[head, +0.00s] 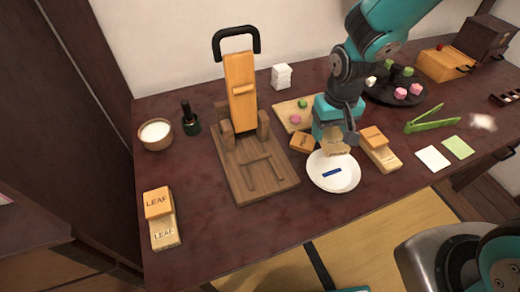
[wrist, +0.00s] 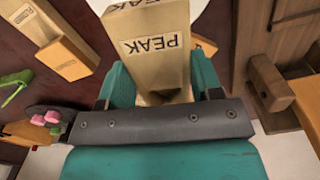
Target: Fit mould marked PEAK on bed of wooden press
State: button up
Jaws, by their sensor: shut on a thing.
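The pale wooden mould marked PEAK (head: 338,148) is held in my teal gripper (head: 334,134), just above the white plate. In the wrist view the mould (wrist: 150,30) sits between the jaws (wrist: 162,84), with its PEAK label facing the camera. The wooden press (head: 226,164) stands to the left of my gripper, its orange lever (head: 240,90) raised with a black handle on top. Its flat bed shows a raised frame (head: 262,172) and nothing lies in it. Part of the press also shows at the right of the wrist view (wrist: 268,88).
An orange block (head: 301,142) lies between press and gripper. Another mould with an orange block (head: 382,150) lies to the right. A LEAF mould pair (head: 160,218) is at the front left. Green tongs (head: 432,120) lie farther right.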

jog(key=s+a+r+n+p, duration=0.1)
jog(key=s+a, duration=0.3)
jog(key=a, duration=0.4)
jog(key=s+a+r+n+p, duration=0.1)
jog(key=s+a+r, duration=0.1)
jog(key=s+a, duration=0.45)
jog(key=b, duration=0.5)
send_over(267, 187)
notch_tip(267, 187, down, 5)
jog(key=shift+w+f, duration=0.1)
jog(key=shift+p, duration=0.3)
jog(key=shift+f+b, duration=0.75)
jog(key=shift+f, duration=0.75)
jog(key=o, duration=1)
